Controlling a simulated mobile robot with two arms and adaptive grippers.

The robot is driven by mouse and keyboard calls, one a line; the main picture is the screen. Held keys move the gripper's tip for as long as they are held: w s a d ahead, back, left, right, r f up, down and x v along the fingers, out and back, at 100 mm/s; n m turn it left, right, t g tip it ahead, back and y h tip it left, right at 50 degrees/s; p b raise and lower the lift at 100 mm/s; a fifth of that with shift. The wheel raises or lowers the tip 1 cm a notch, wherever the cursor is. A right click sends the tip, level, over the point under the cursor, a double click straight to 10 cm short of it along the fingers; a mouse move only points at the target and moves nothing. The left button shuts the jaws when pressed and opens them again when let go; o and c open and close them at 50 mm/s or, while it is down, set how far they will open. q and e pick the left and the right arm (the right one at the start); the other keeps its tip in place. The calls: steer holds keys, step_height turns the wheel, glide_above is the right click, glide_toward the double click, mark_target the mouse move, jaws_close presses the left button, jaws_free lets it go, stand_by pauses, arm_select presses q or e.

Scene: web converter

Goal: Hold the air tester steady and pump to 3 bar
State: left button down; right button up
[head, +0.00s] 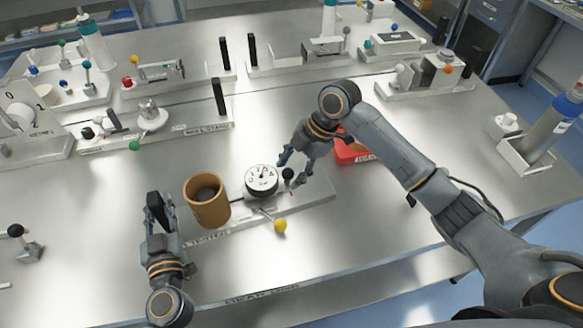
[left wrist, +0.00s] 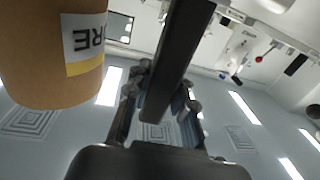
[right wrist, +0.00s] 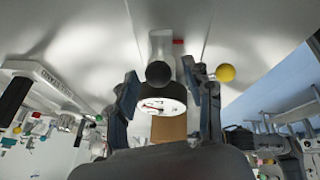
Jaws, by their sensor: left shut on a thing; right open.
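The air tester's pale base (head: 315,195) lies on the metal bench. It carries a round white gauge (head: 262,178), whose reading is too small to tell, a brown cylinder (head: 207,203), a black-knobbed lever (head: 288,174) and a yellow-knobbed lever (head: 280,226). My left gripper (head: 160,205) is shut on an upright black handle at the left of the cylinder; the black handle (left wrist: 178,60) shows between its fingers in the left wrist view. My right gripper (head: 292,170) is open at the black knob. In the right wrist view the black knob (right wrist: 159,73) lies between the fingers, apparently untouched.
A red tray (head: 350,152) sits behind my right gripper, partly hidden by the arm. Other fixtures with black posts, including one with a metal dome (head: 150,115), stand further back. A bottle in a holder (head: 525,155) is at the right. Bare bench lies in front.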

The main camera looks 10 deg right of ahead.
steer(key=shift+c, duration=0.4)
jaws_close()
steer(key=d, duration=0.7)
steer(key=shift+w, duration=0.35)
steer(key=shift+o, duration=0.4)
jaws_free()
steer(key=shift+a, duration=0.1)
steer(key=v, duration=1.2)
steer(key=shift+s, duration=0.15)
